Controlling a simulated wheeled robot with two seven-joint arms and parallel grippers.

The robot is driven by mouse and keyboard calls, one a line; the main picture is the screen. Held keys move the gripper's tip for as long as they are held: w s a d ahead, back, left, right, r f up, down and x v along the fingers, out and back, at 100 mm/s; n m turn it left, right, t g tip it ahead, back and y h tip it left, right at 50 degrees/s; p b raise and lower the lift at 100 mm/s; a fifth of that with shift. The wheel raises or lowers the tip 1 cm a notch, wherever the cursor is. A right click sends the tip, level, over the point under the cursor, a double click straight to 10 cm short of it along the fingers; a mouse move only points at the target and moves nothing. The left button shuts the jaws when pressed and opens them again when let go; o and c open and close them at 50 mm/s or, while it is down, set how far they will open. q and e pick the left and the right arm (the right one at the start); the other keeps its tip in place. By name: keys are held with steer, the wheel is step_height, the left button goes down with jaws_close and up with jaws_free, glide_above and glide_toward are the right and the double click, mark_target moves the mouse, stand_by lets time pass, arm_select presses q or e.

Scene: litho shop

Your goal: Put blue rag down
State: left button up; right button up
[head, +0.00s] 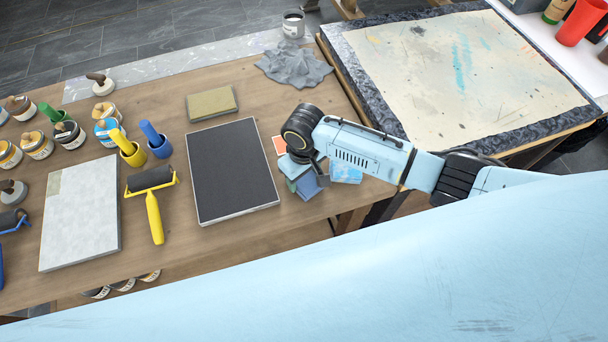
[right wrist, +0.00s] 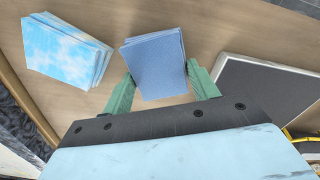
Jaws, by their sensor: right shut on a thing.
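The blue rag (right wrist: 155,66) is a flat, folded blue square with layered edges. In the right wrist view it sits between the green fingers of my right gripper (right wrist: 160,80), which is shut on it. In the head view the blue rag (head: 308,188) shows partly below my right gripper (head: 300,172), near the front edge of the wooden table (head: 225,215). The wrist hides part of the fingers there. I cannot tell whether the rag touches the table top. My left gripper is not in view.
A light-blue patterned stack (head: 346,170) lies right of the rag. A yellow-handled roller (head: 154,205) and a crumpled grey cloth (head: 293,66) are farther off.

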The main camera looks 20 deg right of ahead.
mark_target(304, 178)
steer(key=shift+f, duration=0.1)
steer(key=shift+f, duration=0.1)
steer(key=o, duration=0.9)
steer(key=shift+o, duration=0.2)
step_height(304, 178, up, 12)
steer(key=p, duration=0.2)
